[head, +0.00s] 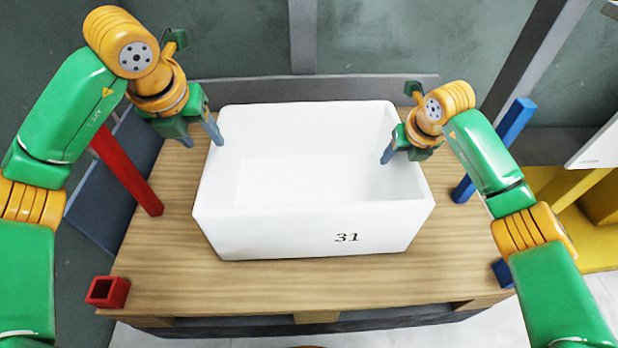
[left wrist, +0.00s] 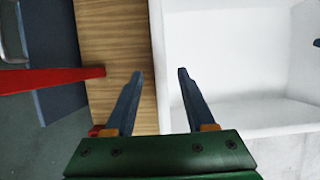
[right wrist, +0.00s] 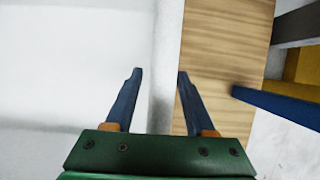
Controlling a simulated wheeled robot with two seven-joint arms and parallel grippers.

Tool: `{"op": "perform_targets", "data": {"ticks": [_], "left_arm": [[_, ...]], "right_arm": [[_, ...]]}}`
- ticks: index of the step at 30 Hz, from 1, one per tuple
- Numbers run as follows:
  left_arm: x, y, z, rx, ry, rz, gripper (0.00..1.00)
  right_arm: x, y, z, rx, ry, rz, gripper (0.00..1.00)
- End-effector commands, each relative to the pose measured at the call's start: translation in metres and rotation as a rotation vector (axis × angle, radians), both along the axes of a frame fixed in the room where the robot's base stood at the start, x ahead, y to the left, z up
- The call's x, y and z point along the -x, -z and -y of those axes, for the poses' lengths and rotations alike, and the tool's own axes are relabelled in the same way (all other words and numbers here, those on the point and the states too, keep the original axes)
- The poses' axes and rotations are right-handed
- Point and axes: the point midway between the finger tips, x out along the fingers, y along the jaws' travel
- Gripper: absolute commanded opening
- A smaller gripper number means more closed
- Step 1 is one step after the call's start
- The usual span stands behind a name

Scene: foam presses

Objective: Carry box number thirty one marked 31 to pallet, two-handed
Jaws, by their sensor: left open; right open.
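A white open box (head: 318,230) marked 31 on its near wall stands upright and empty on a wooden deck (head: 250,289). My left gripper (head: 201,138) is open at the box's left wall, one finger inside and one outside. In the left wrist view its fingers (left wrist: 160,72) lie on either side of the wall's rim. My right gripper (head: 402,152) is open at the right wall. In the right wrist view its fingers (right wrist: 159,72) straddle that rim. Whether the fingers touch the walls cannot be told.
A red post (head: 127,172) stands at the deck's left, a short red square tube (head: 107,292) at its near left corner. Blue posts (head: 513,124) stand along the right side. A yellow structure (head: 585,235) lies further right. The deck's front strip is clear.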

Motion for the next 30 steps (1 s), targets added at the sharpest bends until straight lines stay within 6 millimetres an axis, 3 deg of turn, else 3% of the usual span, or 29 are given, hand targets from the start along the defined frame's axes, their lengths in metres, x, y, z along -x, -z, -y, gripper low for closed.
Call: {"op": "perform_targets", "data": {"ticks": [5,12,18,30], "left_arm": [[0.005,-0.011,0.000,0.000,0.001,-0.001,0.55],[0.005,-0.011,0.000,0.000,0.001,-0.001,0.55],[0.005,-0.011,0.000,0.000,0.001,-0.001,0.55],[0.005,-0.011,0.000,0.000,0.001,-0.001,0.55]], "right_arm": [[0.003,-0.009,0.000,0.000,-0.001,0.003,0.55],[0.027,-0.069,0.002,0.000,-0.001,0.007,0.55],[0.043,-0.105,0.003,0.000,0.001,0.003,0.55],[0.046,-0.111,0.003,0.000,0.000,0.000,0.55]]}}
